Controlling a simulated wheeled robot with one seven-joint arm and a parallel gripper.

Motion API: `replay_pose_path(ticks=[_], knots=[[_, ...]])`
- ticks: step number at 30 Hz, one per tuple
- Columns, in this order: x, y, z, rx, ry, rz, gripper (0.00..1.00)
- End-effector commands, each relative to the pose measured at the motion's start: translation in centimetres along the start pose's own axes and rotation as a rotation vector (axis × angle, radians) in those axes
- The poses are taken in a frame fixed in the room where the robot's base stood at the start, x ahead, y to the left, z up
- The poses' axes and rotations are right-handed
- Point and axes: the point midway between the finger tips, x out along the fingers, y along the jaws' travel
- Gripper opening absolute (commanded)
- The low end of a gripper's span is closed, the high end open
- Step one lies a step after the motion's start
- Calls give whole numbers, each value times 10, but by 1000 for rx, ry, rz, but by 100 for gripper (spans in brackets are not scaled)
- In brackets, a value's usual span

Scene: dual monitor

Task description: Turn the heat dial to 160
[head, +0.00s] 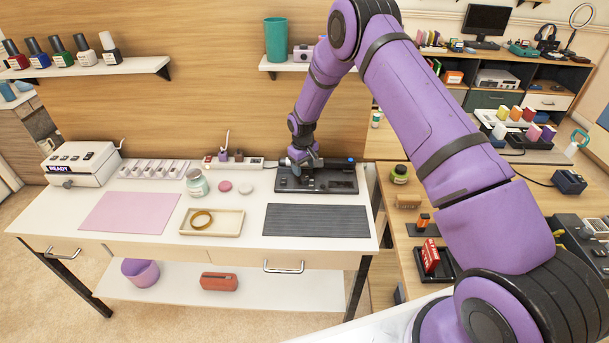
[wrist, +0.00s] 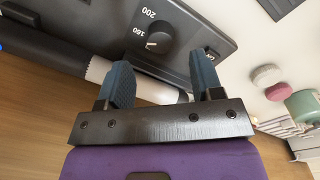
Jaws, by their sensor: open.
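The fingers do not visibly grip the dial. In the head view the black device (head: 342,186) sits at the table's back right, with my gripper (head: 302,166) over its left part, hiding the dial.
A pale cylinder (wrist: 98,70) on a dark rod lies along the panel's edge, passing behind the fingers. A grey ribbed mat (head: 316,221) lies in front of the device. A tray with a gold ring (head: 201,219), a jar (head: 196,184) and small discs stand left.

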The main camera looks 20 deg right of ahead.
Motion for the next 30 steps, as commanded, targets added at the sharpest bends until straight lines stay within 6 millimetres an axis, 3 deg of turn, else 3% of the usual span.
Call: replay_pose_path(ticks=[3,9,25,30], knots=[[-23,0,0,0,2,0,60],[-47,0,0,0,0,0,60],[-60,1,0,2,2,1,60],[-104,5,7,22,24,9,60]])
